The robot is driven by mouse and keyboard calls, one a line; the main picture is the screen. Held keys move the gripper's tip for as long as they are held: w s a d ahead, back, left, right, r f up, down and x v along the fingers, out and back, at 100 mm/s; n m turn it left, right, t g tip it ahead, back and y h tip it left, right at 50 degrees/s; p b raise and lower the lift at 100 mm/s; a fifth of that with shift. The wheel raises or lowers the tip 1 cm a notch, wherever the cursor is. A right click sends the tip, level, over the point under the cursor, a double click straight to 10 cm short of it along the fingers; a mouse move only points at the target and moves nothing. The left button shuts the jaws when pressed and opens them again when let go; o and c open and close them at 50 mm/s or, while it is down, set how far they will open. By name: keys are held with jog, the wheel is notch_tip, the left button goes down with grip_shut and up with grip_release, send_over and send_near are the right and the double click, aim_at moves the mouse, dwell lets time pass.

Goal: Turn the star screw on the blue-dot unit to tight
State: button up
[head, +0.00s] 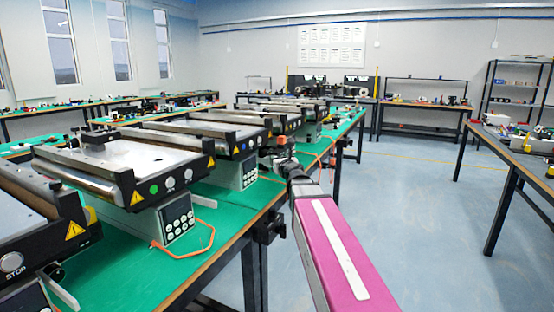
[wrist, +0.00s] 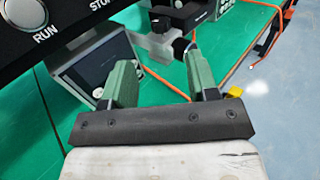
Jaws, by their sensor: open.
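My gripper (wrist: 160,74) is open in the wrist view, its two green fingers apart with nothing between their tips. Just beyond the tips are a grey metal block and a dark knob-like part (wrist: 184,46), perhaps the star screw; its shape is too small to tell. In the head view my gripper (head: 284,158) is at the end of my pink arm, at the right edge of the green table, beside the row of conveyor units (head: 125,160).
A conveyor's black panel with a RUN button (wrist: 42,30) and a grey control box (wrist: 97,75) are close on the left in the wrist view. An orange cable (wrist: 262,42) loops at right. The floor (head: 405,210) right of the table is clear.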

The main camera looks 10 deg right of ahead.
aim_at(274, 152)
jog(key=w+d+n+g+y, duration=0.2)
jog(key=d+n+g+y, duration=0.1)
jog(key=d+n+y, duration=0.4)
jog(key=shift+m+y, duration=0.6)
jog(key=x, duration=0.4)
jog(key=a+x, duration=0.1)
jog(key=x, duration=0.3)
jog(key=s+x, duration=0.1)
jog(key=x, duration=0.2)
jog(key=shift+w+a, duration=0.3)
jog(key=shift+a, duration=0.15)
jog(key=c, duration=0.9)
